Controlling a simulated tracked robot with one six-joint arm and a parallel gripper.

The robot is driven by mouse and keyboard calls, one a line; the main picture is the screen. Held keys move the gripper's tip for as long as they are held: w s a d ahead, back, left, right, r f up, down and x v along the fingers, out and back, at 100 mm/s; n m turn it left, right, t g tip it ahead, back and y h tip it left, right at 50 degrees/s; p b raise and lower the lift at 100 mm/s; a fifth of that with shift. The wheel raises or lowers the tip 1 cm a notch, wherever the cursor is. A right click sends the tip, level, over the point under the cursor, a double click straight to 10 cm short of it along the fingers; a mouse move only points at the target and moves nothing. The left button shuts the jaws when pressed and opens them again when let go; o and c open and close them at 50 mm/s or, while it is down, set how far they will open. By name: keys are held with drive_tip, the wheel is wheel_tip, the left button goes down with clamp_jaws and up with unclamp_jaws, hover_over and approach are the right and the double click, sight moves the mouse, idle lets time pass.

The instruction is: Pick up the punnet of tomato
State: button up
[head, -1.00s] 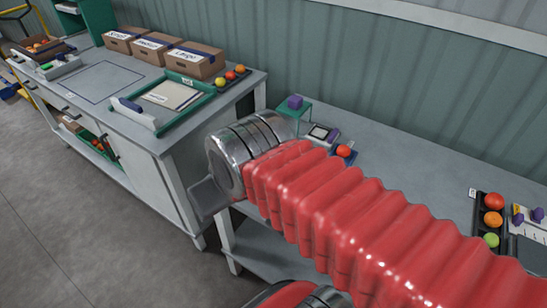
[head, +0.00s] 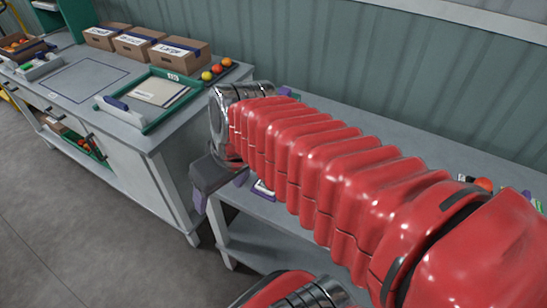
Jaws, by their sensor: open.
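I see no punnet of tomato for certain in the head view now; my red arm covers most of the bench where a small blue tray with one tomato showed before. My gripper (head: 220,192) hangs at the left end of the arm, its dark body over the bench's left front corner, with two purplish fingers pointing down. It is open, and I see nothing between the fingers. A small white and purple item (head: 262,189) lies by the bench's front edge, right of the gripper; I cannot tell what it is.
A workbench (head: 193,113) on the left holds labelled cardboard boxes (head: 178,55), a green tray (head: 142,123) and several tomatoes (head: 217,69). The grey bench (head: 345,118) runs along the green wall. A tomato (head: 484,184) shows behind my arm at right. Floor at lower left is clear.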

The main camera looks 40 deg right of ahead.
drive_tip(key=shift+o, duration=1.4)
drive_tip(key=w+d+f+n+g+y, duration=0.1)
drive_tip(key=w+d+f+y, duration=0.2)
drive_tip(key=d, duration=0.3)
drive_tip(key=shift+w+f, duration=0.45)
drive_tip(key=shift+f, duration=0.25)
drive_tip(key=d+f+t, duration=0.3)
drive_tip(key=d, duration=0.6)
drive_tip(key=d+f+t+y, duration=0.1)
drive_tip(key=d+f+t, duration=0.2)
drive_tip(key=d, duration=0.7)
drive_tip(key=d+f+t, duration=0.3)
drive_tip(key=d+f, duration=0.1)
drive_tip(key=d, duration=0.5)
drive_tip(key=shift+w+d+f+n+t+y, duration=0.1)
drive_tip(key=shift+d+f+n+t+y, duration=0.1)
drive_tip(key=shift+n+t+y, duration=0.1)
drive_tip(key=shift+a, duration=0.1)
drive_tip(key=x, duration=0.8)
drive_tip(key=shift+w+a+f, duration=0.1)
drive_tip(key=shift+w, duration=0.2)
